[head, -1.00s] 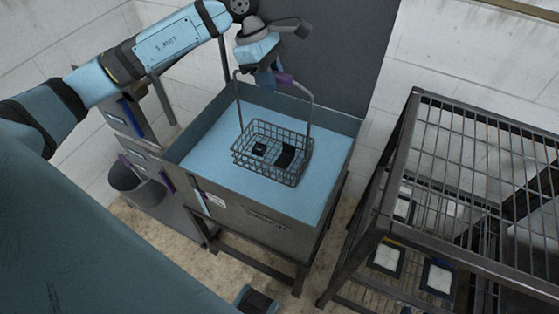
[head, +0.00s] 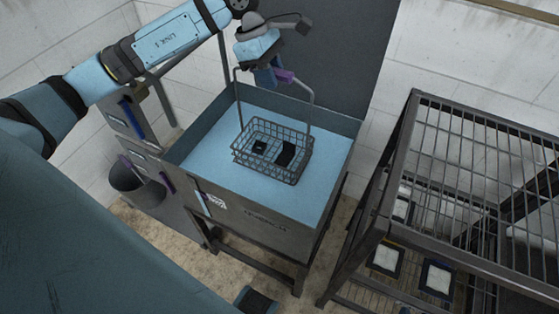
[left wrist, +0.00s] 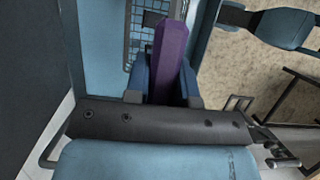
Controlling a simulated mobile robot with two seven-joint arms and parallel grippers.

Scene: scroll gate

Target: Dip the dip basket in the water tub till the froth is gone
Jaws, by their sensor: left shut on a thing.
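The dip basket (head: 266,165) is a dark wire basket on a tall hoop handle with a purple grip (head: 286,76). Two dark pieces lie in it. My left gripper (head: 272,76) is shut on the grip, which also shows as a purple bar in the left wrist view (left wrist: 170,55). The basket hangs level inside the grey water tub (head: 255,219), at or just above the light blue surface; I cannot tell how deep it sits. No froth is visible on the surface or basket. Part of the mesh shows in the left wrist view (left wrist: 135,45). My right gripper is not in view.
A dark metal rack (head: 385,215) with wire shelves and several framed white panels stands right of the tub. A dark bin (head: 135,183) is at the tub's left. A dark upright panel (head: 345,50) rises behind it. Open floor shows between tub and rack.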

